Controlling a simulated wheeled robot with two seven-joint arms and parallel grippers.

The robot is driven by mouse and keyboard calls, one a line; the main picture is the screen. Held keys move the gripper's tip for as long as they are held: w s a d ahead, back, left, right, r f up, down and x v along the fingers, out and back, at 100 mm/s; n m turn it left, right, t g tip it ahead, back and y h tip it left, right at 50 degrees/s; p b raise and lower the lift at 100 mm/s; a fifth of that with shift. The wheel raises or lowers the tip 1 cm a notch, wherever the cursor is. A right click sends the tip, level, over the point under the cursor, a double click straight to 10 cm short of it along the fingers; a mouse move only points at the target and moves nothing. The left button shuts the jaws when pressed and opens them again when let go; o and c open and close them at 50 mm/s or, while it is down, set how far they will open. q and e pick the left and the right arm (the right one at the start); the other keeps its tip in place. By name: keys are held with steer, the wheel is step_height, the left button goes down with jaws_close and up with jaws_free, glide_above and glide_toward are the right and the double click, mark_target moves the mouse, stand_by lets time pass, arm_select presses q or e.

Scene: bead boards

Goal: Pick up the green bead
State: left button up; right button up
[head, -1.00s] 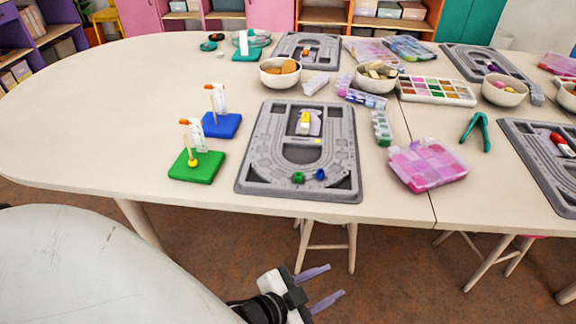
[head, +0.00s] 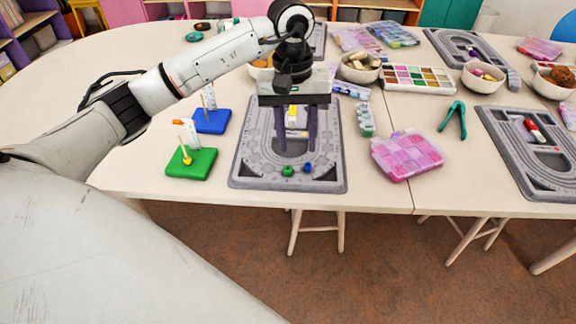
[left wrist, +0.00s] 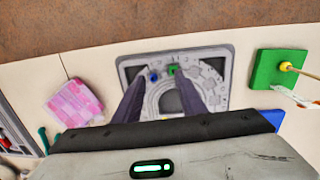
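The green bead (head: 288,170) lies near the front edge of the grey bead board (head: 240,178), with a blue bead (head: 308,168) just to its right. In the left wrist view the green bead (left wrist: 173,70) and the blue bead (left wrist: 154,77) show beyond the fingers, near the board's edge. My left gripper (head: 297,149) is open and empty, pointing down over the middle of the board, a little behind the green bead. Its fingers (left wrist: 158,82) are spread apart in the left wrist view. My right gripper is not in view.
A green base (head: 192,164) with a stick and yellow bead, and a blue base (head: 211,122), stand left of the board. A pink bead box (head: 407,156) and green pliers (head: 453,120) lie to the right. The table front is mostly clear.

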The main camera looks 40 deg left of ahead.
mark_target(287, 174)
arm_select(q)
steer(key=shift+y, duration=0.5)
steer(key=shift+a+f+p, duration=0.15)
steer(key=shift+a+f, duration=0.25)
steer(key=shift+f, duration=1.1)
steer(key=shift+a+f+p, duration=0.15)
steer(key=shift+a+f, duration=0.25)
steer(key=shift+f, duration=1.1)
steer(key=shift+a+f+p, duration=0.15)
steer(key=shift+a+f, duration=0.25)
steer(key=shift+f, duration=1.1)
jaws_close()
